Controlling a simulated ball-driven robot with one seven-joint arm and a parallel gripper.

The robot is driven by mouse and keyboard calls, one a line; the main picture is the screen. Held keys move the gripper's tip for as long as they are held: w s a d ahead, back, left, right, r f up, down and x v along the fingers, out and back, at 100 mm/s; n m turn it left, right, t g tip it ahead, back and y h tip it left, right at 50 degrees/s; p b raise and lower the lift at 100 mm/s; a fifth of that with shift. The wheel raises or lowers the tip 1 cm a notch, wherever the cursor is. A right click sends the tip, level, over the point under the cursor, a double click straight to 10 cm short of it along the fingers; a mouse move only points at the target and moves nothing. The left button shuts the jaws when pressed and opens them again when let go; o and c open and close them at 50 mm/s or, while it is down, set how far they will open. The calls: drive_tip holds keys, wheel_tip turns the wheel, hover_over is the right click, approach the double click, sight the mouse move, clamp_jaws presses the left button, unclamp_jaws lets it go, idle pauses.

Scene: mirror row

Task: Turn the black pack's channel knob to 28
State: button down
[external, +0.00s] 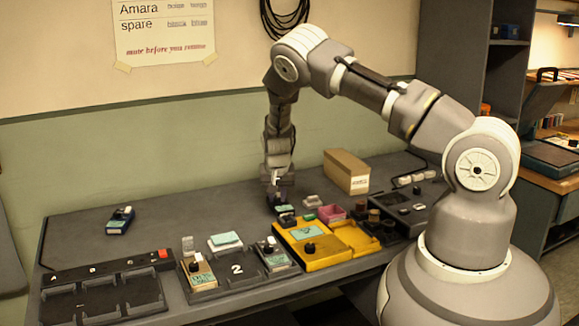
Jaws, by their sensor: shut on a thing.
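A small dark pack with a pale green label (284,209), apparently the black pack, is at the back of the grey table, behind the yellow tray. A black knob (287,219) shows at its near side. My gripper (278,196) points down and is shut on this pack. At this size I cannot tell whether the jaws hold its body or a knob. The channel reading is too small to read. I cannot tell whether the pack rests on the table or is slightly raised.
A tan pack (198,275) and a grey pack (277,259) flank the tray marked 2 (240,281). The yellow tray (318,260) is close in front of my gripper. A cardboard box (346,171) stands to the right.

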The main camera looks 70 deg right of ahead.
idle(0.6)
drive_tip(key=c, duration=1)
unclamp_jaws()
drive_tip(key=shift+o, duration=0.2)
drive_tip(key=p+v, duration=0.2)
drive_tip(key=v, duration=0.5)
drive_tip(key=shift+a+r, duration=0.2)
drive_tip(key=shift+r, duration=0.15)
drive_tip(key=shift+f, duration=0.1)
